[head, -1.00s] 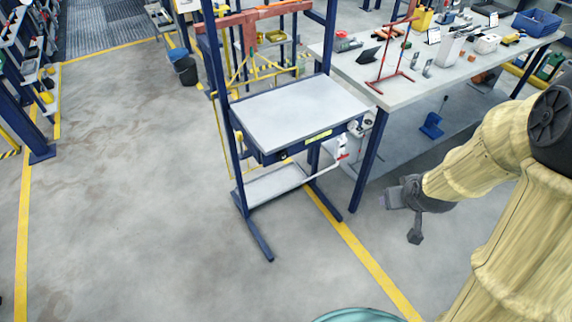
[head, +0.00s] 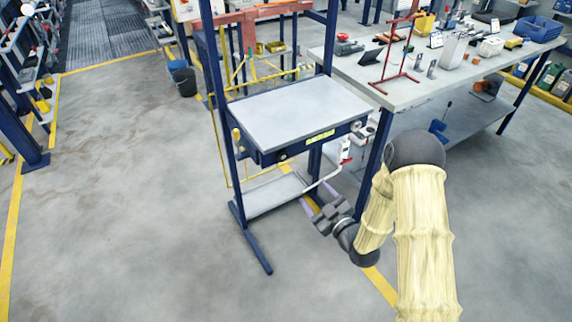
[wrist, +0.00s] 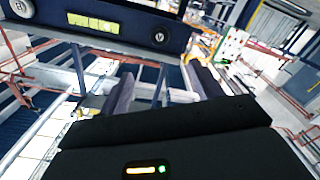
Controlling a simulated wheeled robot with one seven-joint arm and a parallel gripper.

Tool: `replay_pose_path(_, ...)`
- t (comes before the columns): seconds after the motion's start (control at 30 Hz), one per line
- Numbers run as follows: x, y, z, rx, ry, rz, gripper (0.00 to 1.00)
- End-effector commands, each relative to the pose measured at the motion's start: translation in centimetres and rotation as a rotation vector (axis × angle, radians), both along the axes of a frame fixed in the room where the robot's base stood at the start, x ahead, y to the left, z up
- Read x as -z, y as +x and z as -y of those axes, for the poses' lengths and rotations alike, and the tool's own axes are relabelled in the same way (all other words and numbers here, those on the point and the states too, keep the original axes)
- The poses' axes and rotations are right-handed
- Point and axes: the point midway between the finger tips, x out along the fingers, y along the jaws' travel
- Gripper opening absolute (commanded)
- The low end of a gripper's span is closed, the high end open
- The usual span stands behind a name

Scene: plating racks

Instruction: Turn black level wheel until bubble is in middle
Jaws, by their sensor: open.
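The front rail of the blue bench carries a yellow-green level vial (head: 320,137), also seen in the wrist view (wrist: 93,22). The black level wheel (wrist: 158,36) is a small dark disc with a pale centre, on the same rail. In the head view it is a small spot (head: 283,157) left of the vial. The bubble is too small to make out. My gripper (head: 318,197) is open and empty, below and in front of the rail, apart from the wheel. Its two dark fingers (wrist: 163,88) point toward the bench in the wrist view.
A silver knob (head: 355,126) sits at the rail's right end. A lower shelf (head: 268,194) lies under the bench top.

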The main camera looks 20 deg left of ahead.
Motion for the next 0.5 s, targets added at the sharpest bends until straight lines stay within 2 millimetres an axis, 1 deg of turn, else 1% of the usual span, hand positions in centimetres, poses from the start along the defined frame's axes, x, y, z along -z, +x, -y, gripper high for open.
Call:
replay_pose_path(0.33, -0.1, 0.1, -0.1, 0.0, 0.002, 0.003, 0.65)
replay_pose_path(0.5, -0.2, 0.9, -1.1, -0.002, 0.002, 0.004, 0.65)
